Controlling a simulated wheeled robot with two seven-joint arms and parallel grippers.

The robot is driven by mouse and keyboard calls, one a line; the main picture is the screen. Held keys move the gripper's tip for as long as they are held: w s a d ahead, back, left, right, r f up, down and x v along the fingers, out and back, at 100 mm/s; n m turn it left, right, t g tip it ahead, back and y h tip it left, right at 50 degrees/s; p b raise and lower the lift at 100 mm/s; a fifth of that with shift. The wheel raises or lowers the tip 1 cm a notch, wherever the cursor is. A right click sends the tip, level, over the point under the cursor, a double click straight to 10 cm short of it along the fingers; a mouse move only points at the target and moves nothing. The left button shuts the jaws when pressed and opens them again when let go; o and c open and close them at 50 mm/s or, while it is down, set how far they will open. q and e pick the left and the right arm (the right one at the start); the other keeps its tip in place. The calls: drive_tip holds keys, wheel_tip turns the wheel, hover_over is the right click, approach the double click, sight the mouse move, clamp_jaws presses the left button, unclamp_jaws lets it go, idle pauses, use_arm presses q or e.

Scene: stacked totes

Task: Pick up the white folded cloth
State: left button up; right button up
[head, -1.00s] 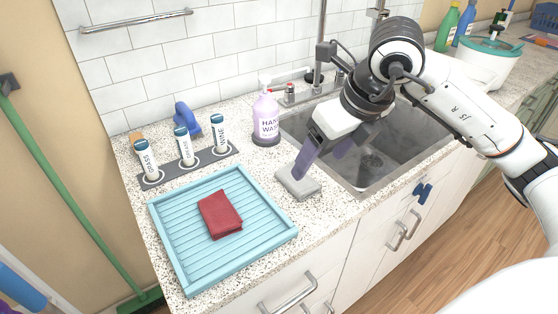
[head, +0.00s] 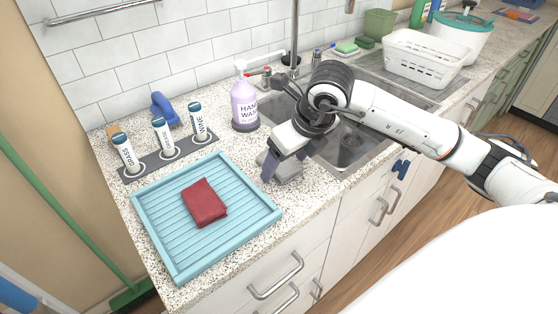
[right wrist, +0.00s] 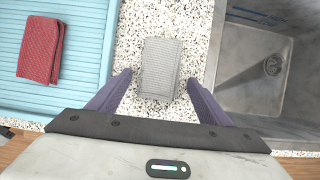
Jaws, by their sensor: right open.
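The folded cloth (head: 289,174) looks light grey-white and lies flat on the speckled counter between the blue tray and the sink. In the right wrist view the cloth (right wrist: 161,66) lies ahead of and between the two purple fingers. My right gripper (head: 281,166) is open and empty, its fingers pointing down close over the cloth; its wrist and fingers hide part of the cloth in the head view. I cannot tell whether the fingers touch it. My left gripper is not in view.
A light-blue ribbed tray (head: 160,231) holds a red folded cloth (head: 204,203) at left. A hand-wash bottle (head: 244,103) stands behind. The metal sink (right wrist: 236,97) lies to the right.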

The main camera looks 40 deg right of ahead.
sight(287, 164)
drive_tip(key=c, duration=1.2)
drive_tip(key=shift+r, duration=0.15)
wheel_tip(287, 164, up, 10)
drive_tip(key=shift+f, duration=0.1)
drive_tip(key=shift+o, duration=1.4)
drive_tip(key=shift+c, duration=0.6)
